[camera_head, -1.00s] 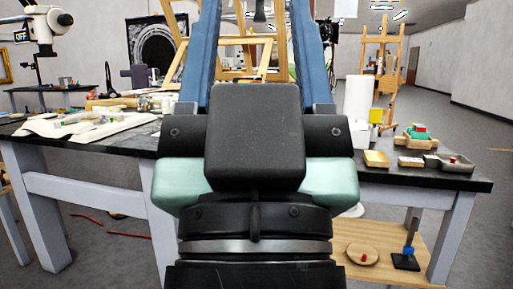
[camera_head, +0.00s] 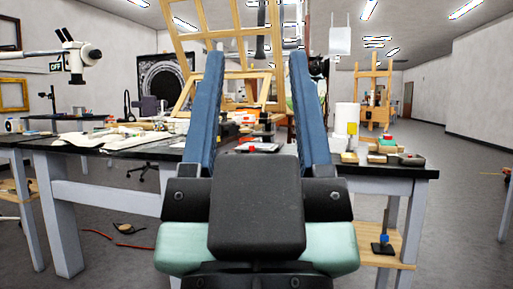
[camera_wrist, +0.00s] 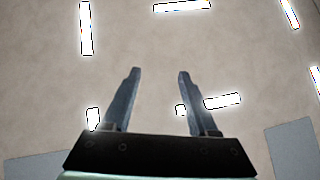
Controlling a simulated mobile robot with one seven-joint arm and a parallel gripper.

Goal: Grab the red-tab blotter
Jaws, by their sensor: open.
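My gripper (camera_head: 257,56) stands open and empty in front of the dark-topped table (camera_head: 388,169), its two blue fingers pointing up and apart. The wrist view shows the open fingers (camera_wrist: 160,73) against the ceiling, with nothing between them. I cannot tell for sure which thing is the red-tab blotter. A small grey piece with a red spot (camera_head: 411,159) lies at the table's right end. Another pale, flat piece with a red spot (camera_head: 254,148) shows between my fingers, farther back on the table. My wrist hides part of the table's front.
A white cylinder (camera_head: 346,116), a yellow block (camera_head: 352,129) and small blocks crowd the table's right side. A wooden easel frame (camera_head: 220,40) rises behind. White cloth or paper (camera_head: 130,140) lies at left. Floor is open at right (camera_head: 465,190).

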